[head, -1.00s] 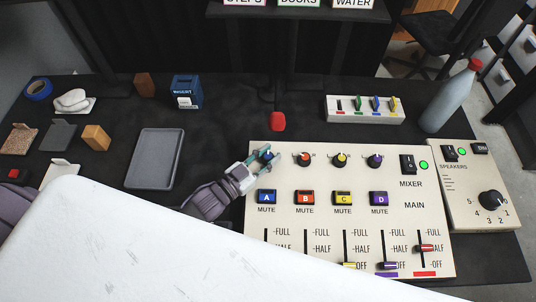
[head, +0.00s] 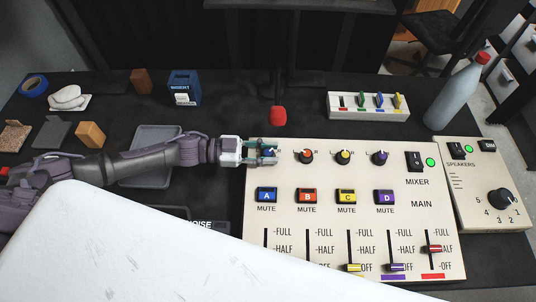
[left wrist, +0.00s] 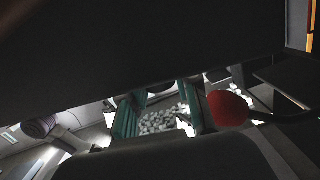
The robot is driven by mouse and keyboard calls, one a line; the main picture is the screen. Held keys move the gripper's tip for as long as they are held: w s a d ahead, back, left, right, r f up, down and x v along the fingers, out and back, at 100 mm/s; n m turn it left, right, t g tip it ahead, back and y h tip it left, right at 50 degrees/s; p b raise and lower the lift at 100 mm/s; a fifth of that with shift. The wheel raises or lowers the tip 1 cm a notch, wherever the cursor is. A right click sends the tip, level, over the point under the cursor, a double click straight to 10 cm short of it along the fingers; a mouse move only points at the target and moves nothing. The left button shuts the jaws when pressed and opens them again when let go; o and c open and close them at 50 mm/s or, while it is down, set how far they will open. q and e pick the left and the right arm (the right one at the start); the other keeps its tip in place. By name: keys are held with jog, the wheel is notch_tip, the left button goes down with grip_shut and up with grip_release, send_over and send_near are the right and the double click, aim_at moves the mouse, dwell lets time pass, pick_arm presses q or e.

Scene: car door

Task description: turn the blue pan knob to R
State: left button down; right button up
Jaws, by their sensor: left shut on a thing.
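The blue pan knob (head: 271,153) is at the top left of the cream mixer panel (head: 320,176), first in a row with orange, yellow and purple knobs. My left gripper (head: 270,152) is shut on it, reaching in level from the left. The fingers cover most of the knob, so its pointer direction cannot be told. In the left wrist view the teal fingers of my left gripper (left wrist: 163,115) show, but the knob cannot be made out there. My right gripper is not in view.
Orange (head: 306,156), yellow (head: 343,157) and purple (head: 380,158) knobs stand to the right. Mute buttons lie below, including the blue A button (head: 266,195). A red microphone (head: 278,116) is just behind the panel. A grey tray (head: 150,178) lies under my left arm.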

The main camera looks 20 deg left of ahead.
pick_arm(q)
jog(key=shift+m+g+b, duration=1)
jog(key=shift+m+g, duration=0.6)
jog(key=shift+g, duration=1.1)
jog(key=c, duration=0.8)
grip_release()
jog(key=shift+a, duration=0.1)
jog(key=a, duration=0.4)
jog(key=a+r, duration=0.1)
jog(key=a, duration=0.6)
jog(key=shift+s+a+r, duration=0.1)
jog(key=shift+a+r, duration=0.2)
jog(key=shift+a, duration=0.05)
jog(key=shift+d, duration=0.1)
